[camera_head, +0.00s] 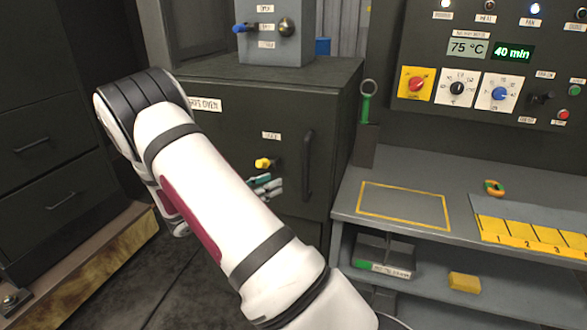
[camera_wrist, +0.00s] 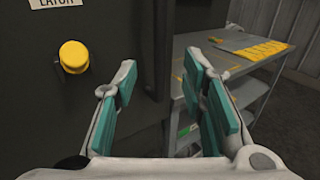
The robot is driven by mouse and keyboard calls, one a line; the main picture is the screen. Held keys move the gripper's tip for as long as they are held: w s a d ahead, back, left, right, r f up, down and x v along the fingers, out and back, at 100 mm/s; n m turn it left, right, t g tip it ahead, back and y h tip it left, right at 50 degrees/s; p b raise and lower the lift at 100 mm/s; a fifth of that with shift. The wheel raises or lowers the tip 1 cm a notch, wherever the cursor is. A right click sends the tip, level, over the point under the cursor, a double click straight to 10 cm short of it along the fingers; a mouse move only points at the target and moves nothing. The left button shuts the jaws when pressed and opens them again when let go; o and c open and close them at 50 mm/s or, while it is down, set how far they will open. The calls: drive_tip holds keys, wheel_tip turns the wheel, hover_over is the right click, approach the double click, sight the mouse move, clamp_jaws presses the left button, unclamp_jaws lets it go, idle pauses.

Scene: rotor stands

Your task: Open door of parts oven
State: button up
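The parts oven (camera_head: 225,130) is a dark cabinet whose front door looks shut. A yellow latch knob (camera_head: 263,163) is on the door, and a dark upright handle (camera_head: 308,165) is to its right. In the wrist view the yellow knob (camera_wrist: 74,57) is left of my fingers, and the dark handle (camera_wrist: 148,50) shows ahead, beyond the fingers. My gripper (camera_wrist: 163,85) is open and empty, its teal pads well apart. In the head view my gripper (camera_head: 266,186) is in front of the door, just below the knob, partly hidden by my arm.
A grey workbench (camera_head: 345,205) with a yellow-outlined area stands close to the oven's right. A control panel (camera_head: 480,60) is above it. A grey box with a blue lever (camera_head: 275,40) sits on the oven. Dark drawers (camera_head: 45,150) are at left.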

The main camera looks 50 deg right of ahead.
drive_tip(key=s+d, duration=0.1)
drive_tip(key=d, duration=0.3)
drive_tip(key=d+p, duration=0.1)
drive_tip(key=d, duration=0.4)
drive_tip(key=s+d+p, duration=0.1)
drive_tip(key=d, duration=0.3)
drive_tip(key=shift+s+d, duration=0.2)
drive_tip(key=shift+s, duration=0.1)
clamp_jaws()
